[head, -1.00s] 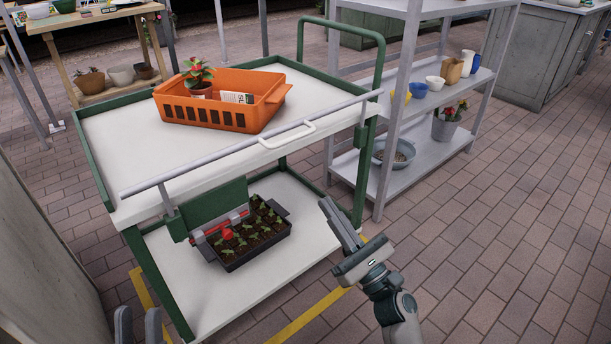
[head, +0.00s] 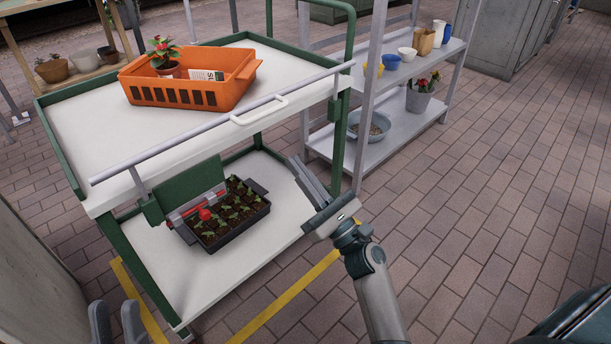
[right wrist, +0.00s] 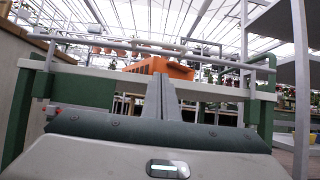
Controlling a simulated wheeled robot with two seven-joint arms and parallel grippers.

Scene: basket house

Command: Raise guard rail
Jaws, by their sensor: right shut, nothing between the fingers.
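The guard rail (head: 190,140) is a long grey bar with a white handle (head: 258,110), running along the near side of a green-and-white cart (head: 75,130). It stands on brackets near both ends. In the right wrist view the rail (right wrist: 120,46) crosses in front of an orange crate, above the fingers. My right gripper (head: 292,160) is shut and empty, below the rail and right of the lower shelf, pointing up toward the cart, apart from the rail. It also shows in the right wrist view (right wrist: 162,78). My left gripper (head: 115,318) is open at the bottom left, fingers apart.
The orange crate (head: 165,97) with a potted plant sits on the cart's top. A black seedling tray (head: 235,225) and a red-handled part (head: 205,214) are at the lower shelf. A grey metal rack (head: 376,70) stands right of the cart. Floor at right is clear.

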